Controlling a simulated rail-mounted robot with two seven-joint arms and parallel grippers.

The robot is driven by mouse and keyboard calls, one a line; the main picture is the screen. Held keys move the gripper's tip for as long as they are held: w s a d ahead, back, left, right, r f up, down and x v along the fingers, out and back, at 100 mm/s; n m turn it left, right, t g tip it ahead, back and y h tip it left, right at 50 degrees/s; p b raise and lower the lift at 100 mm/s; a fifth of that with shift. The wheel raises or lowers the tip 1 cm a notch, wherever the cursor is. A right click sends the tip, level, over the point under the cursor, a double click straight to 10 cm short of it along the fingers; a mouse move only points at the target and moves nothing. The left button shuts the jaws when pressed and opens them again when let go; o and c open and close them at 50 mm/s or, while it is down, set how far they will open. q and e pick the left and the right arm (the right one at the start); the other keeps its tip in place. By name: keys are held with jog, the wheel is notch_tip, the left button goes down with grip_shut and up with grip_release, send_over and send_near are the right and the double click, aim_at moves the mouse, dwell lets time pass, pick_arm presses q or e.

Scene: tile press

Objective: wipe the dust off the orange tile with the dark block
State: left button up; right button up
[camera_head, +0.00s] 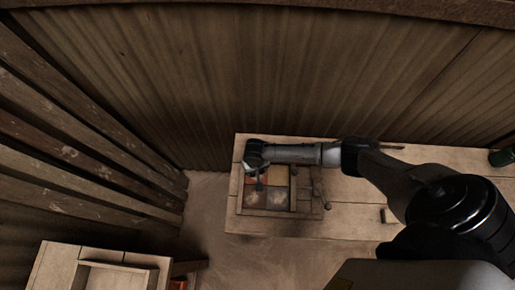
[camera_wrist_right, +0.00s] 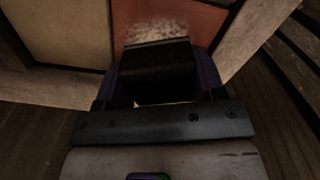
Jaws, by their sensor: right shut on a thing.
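The orange tile (camera_wrist_right: 203,18) lies at the top of the right wrist view, with a pale, speckled patch of dust (camera_wrist_right: 160,30) on it. My right gripper (camera_wrist_right: 160,72) is shut on the dark block (camera_wrist_right: 155,54), which sits between its purple fingers. The block's front edge borders the dust patch and covers part of the tile; I cannot tell whether it touches the surface. In the head view my right gripper (camera_head: 256,170) is over the far left part of the tile frame (camera_head: 240,193) and mostly hides the orange tile. My left gripper is not in view.
A yellow tile (camera_wrist_right: 60,30) lies beside the orange one. Two darker tiles with pale patches (camera_head: 277,200) fill the near row. The wooden bench (camera_head: 340,222) is mostly clear to the right. A green can (camera_head: 502,156) stands far right. A second table (camera_head: 55,265) is lower left.

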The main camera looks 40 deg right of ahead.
aim_at(253, 181)
jog(key=shift+s+a+r, duration=0.1)
jog(key=shift+s+a, duration=0.05)
jog(key=shift+a, duration=0.3)
jog(key=shift+s+a+r, duration=0.1)
jog(key=shift+a, duration=0.35)
jog(key=shift+s+a+p, duration=0.4)
jog(key=shift+p, duration=0.35)
jog(key=shift+s+a+f+p, duration=0.15)
jog(key=shift+s+a+p, duration=0.4)
jog(key=shift+a, duration=0.1)
jog(key=shift+s+d+p, duration=0.25)
jog(key=shift+s+p, duration=0.5)
jog(key=shift+p, duration=0.05)
jog(key=shift+s+d, duration=0.15)
jog(key=shift+d, duration=0.1)
jog(key=shift+d+f, duration=0.1)
jog(key=shift+d, duration=0.15)
jog(key=shift+w+d+f, duration=0.2)
jog(key=shift+w+d, duration=0.85)
jog(key=shift+d, duration=0.2)
jog(key=shift+w+d+r, duration=0.1)
jog(key=shift+w+d, duration=0.8)
jog(key=shift+d, duration=0.2)
